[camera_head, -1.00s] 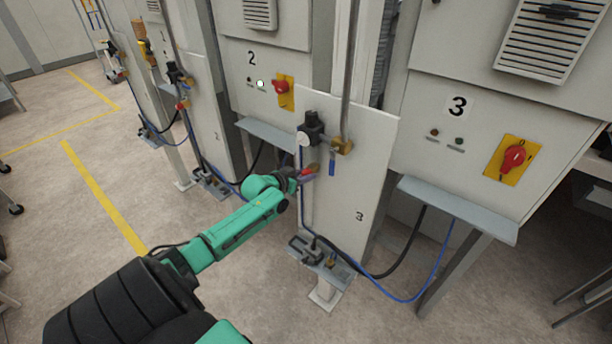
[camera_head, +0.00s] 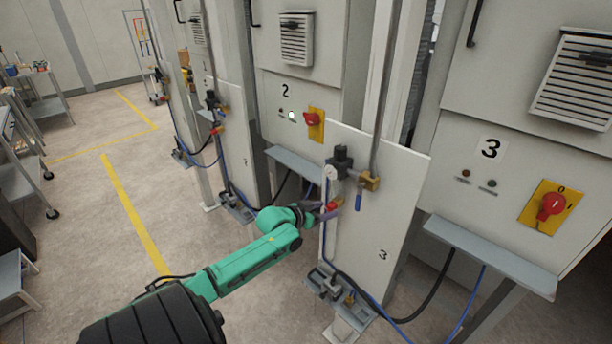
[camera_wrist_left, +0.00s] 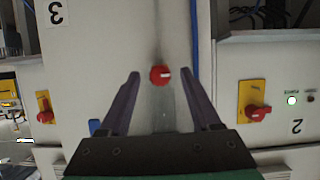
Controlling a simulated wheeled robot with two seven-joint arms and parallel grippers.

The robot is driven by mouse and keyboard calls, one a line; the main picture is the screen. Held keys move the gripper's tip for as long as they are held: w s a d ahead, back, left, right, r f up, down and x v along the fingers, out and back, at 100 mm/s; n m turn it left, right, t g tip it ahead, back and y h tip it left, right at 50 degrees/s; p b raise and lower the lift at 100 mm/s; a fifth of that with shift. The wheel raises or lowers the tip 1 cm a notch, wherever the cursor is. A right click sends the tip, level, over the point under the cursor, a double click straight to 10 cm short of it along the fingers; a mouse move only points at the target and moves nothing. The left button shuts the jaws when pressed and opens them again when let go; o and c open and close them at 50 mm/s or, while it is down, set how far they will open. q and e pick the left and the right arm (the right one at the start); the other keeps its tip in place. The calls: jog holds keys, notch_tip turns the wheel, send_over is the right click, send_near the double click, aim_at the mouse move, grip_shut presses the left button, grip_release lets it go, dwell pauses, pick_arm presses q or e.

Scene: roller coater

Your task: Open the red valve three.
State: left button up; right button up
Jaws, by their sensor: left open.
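The red valve (camera_head: 332,206) is a small round red knob at the left edge of the white panel marked 3 (camera_head: 375,262). In the left wrist view my left gripper (camera_wrist_left: 163,68) is open, with one dark finger on each side of the knob and visible gaps. I cannot tell how deep the knob sits between the fingers. My right gripper is not in view.
A bracket (camera_head: 340,292) with hoses is below. Cabinet 3 has a red rotary switch (camera_head: 551,206) on yellow. Floor at left is clear up to the carts (camera_head: 38,95).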

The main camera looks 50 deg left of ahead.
pick_arm(q)
jog(key=v, duration=1.1)
jog(key=shift+s, duration=0.4)
jog(key=s+a+f+n+g+y+b, duration=0.15)
jog(key=s+f, duration=0.25)
jog(key=f, duration=0.6)
jog(key=s+a+f+g+b, duration=0.15)
jog(key=s+f, duration=0.25)
jog(key=f, duration=0.6)
jog(key=s+a+f+n+g+y+b, duration=0.15)
jog(key=s+f, duration=0.25)
jog(key=f, duration=0.6)
jog(key=s+d+f+m+g+h+b, duration=0.1)
jog(key=s+d+f+m+g+b, duration=0.1)
jog(key=s+d+f, duration=0.8)
jog(key=s+d+f+m+g+h+b, duration=0.2)
jog(key=s+d+f+m+g, duration=0.2)
jog(key=s+d+f, duration=0.6)
jog(key=d+f+g, duration=0.2)
jog(key=d+f, duration=0.1)
jog(key=f, duration=0.3)
jog(key=shift+s+b, duration=0.3)
jog(key=shift+b, duration=0.1)
